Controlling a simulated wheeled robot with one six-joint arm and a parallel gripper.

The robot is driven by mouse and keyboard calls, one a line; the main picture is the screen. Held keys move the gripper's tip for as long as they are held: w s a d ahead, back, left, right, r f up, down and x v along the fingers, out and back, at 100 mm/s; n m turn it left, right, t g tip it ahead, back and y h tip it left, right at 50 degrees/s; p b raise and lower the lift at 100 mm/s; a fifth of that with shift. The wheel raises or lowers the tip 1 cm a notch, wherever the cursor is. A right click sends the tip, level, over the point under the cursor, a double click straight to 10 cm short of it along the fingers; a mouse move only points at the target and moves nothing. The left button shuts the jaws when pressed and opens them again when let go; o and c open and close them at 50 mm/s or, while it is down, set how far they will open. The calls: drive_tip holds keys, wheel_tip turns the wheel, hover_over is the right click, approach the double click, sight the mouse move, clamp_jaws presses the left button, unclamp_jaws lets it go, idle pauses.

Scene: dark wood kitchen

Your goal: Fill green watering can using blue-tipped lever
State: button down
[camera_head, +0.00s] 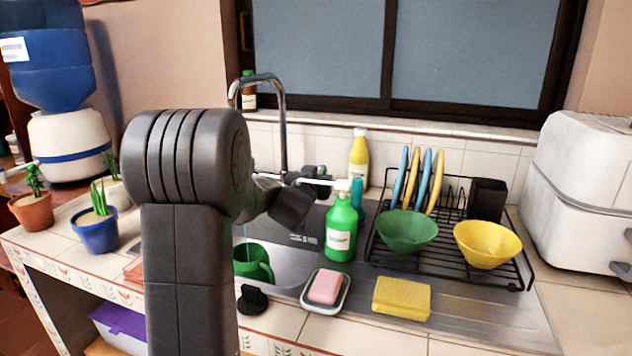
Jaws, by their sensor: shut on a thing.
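The green watering can (253,262) stands in the sink below the tap, partly hidden behind my arm. The chrome tap (284,110) arches up behind my arm, and its outlet end is hidden. A thin pale streak like water shows above the can. My gripper (318,181) is beside the base of the tap, shut on what looks like a tap lever. The lever's blue tip cannot be made out, as the gripper and wrist cover that spot.
A green soap bottle (341,228) stands just right of my wrist. A dish rack (450,255) with bowls and plates is farther right. A pink soap (325,286) in a dish and a yellow sponge (401,298) lie in front. Potted plants (96,231) stand left.

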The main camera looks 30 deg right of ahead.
drive_tip(key=shift+s+d+f+n+t+y+b, duration=0.1)
drive_tip(key=shift+n+t+y+b, duration=0.25)
drive_tip(key=shift+b, duration=0.85)
drive_tip(key=c, duration=1.4)
unclamp_jaws()
drive_tip(key=shift+c, duration=0.2)
drive_tip(key=shift+s, duration=0.1)
drive_tip(key=v, duration=0.7)
drive_tip(key=shift+s, duration=0.2)
